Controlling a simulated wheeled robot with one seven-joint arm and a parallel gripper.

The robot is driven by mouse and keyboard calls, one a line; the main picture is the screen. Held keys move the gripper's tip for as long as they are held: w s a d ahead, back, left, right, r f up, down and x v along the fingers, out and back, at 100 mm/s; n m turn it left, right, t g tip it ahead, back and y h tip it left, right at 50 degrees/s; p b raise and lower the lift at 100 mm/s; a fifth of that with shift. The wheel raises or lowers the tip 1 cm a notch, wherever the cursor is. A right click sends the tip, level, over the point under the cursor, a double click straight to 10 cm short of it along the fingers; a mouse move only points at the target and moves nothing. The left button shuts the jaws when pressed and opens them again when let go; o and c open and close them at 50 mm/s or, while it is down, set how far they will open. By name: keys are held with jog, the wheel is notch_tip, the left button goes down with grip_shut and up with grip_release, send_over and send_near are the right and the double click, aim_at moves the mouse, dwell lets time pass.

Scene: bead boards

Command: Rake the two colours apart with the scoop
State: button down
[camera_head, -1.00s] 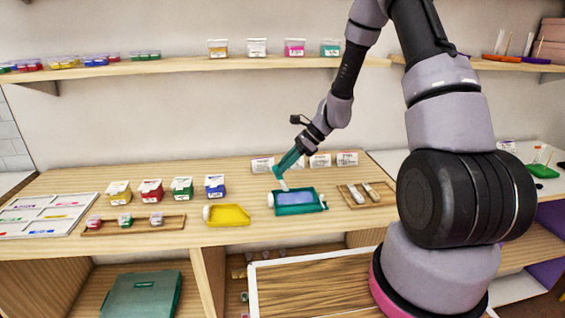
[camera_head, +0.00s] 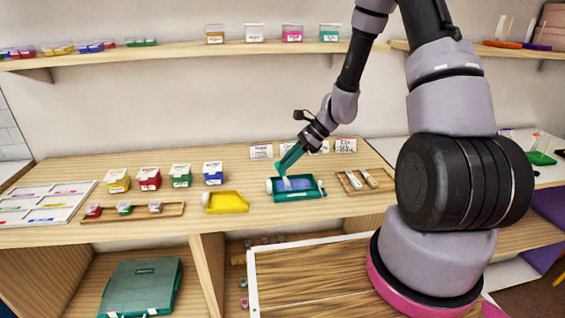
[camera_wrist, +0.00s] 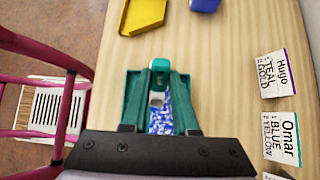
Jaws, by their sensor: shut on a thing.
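A teal tray (camera_head: 302,196) stands on the wooden worktop with a bed of mixed blue and white beads (camera_head: 306,184) in it. My gripper (camera_head: 282,169) is shut on the scoop (camera_head: 286,183), a small pale tool reaching down into the left part of the tray. In the wrist view the scoop's pale end (camera_wrist: 157,98) is over the beads; I cannot tell whether it touches the bottom. The beads look mixed near it. A yellow tray (camera_head: 226,203) is to the left, apart from the teal one.
A wooden tray with two pale items (camera_head: 364,182) stands close on the right. Name cards (camera_head: 261,152) stand behind. Lidded tubs (camera_head: 181,176) and a wooden rack (camera_head: 133,213) are at the left. Bare worktop lies between the trays and the cards.

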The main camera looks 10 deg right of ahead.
jog(key=shift+d, duration=1.05)
jog(key=shift+w, duration=1.75)
jog(key=shift+w+d, duration=0.1)
jog(key=shift+d, duration=1.35)
jog(key=shift+s, duration=1.75)
jog(key=shift+w, duration=0.8)
jog(key=shift+a, duration=3.2)
jog(key=shift+d, duration=3.5)
jog(key=shift+r, duration=2.45)
